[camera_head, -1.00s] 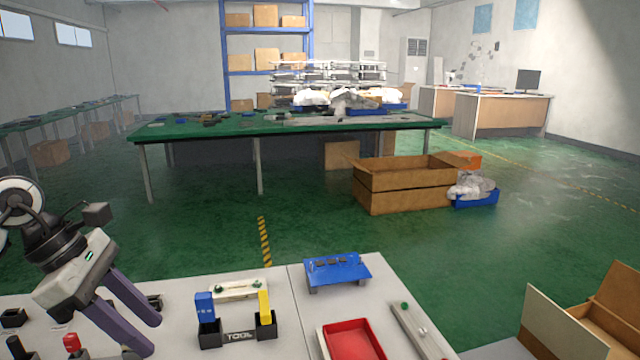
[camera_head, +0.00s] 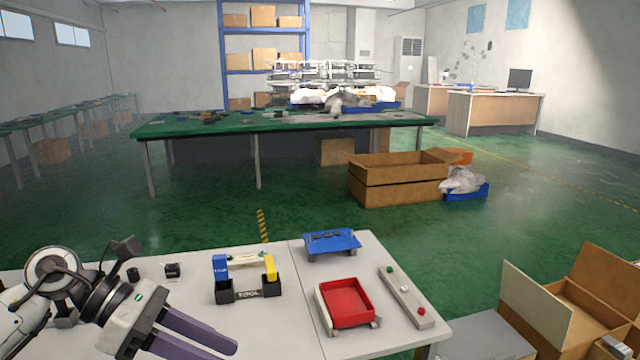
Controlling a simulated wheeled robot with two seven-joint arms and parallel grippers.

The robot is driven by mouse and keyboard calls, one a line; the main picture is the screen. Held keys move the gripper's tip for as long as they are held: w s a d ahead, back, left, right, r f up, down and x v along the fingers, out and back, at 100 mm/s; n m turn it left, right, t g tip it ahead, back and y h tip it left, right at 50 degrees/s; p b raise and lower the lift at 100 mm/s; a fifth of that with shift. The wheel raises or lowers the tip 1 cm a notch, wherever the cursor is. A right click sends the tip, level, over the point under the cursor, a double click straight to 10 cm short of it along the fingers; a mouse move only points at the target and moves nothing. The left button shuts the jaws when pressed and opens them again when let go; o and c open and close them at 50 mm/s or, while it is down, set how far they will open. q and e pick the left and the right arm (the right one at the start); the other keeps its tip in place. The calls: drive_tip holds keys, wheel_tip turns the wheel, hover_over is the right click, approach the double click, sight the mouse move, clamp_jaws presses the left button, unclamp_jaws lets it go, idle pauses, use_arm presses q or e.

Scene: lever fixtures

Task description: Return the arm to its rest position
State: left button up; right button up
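My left arm (camera_head: 50,300) comes in at the lower left, over the near left part of the white worktable (camera_head: 385,262). My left gripper (camera_head: 225,352) points to the lower right with its two purple fingers apart and nothing seen between them. The lower finger is partly cut off by the bottom edge of the picture. The gripper is to the left of and nearer than the black TOOL holder (camera_head: 248,294). My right gripper is not in view.
The TOOL holder has a blue block (camera_head: 220,267) and a yellow block (camera_head: 269,268). A blue stand (camera_head: 331,242), a red tray (camera_head: 347,302) and a grey bar with buttons (camera_head: 403,292) are to its right. Open cardboard boxes (camera_head: 540,305) are at the lower right.

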use_arm(q)
drive_tip(key=d+r+n+t+h, duration=0.1)
drive_tip(key=d+n+t+h, duration=0.4)
drive_tip(key=d+n+h, duration=0.5)
drive_tip(key=s+a+f+n+t+y, duration=0.1)
drive_tip(key=a+f+n+t+y, duration=0.3)
drive_tip(key=f+n, duration=0.45)
drive_tip(key=s+a+f+n+t+y, duration=0.1)
drive_tip(key=a+f+n+t+y, duration=0.15)
drive_tip(key=f+n+y, duration=0.7)
drive_tip(key=s+a+f+n+t+y, duration=0.1)
drive_tip(key=a+f+n+t+y, duration=0.3)
drive_tip(key=n, duration=0.8)
drive_tip(key=s+a+f+n+g+y, duration=0.1)
drive_tip(key=s+f+n+g, duration=0.6)
drive_tip(key=s+f, duration=0.6)
drive_tip(key=shift+s+a+f, duration=0.25)
drive_tip(key=shift+s+a, duration=0.05)
drive_tip(key=shift+s, duration=0.35)
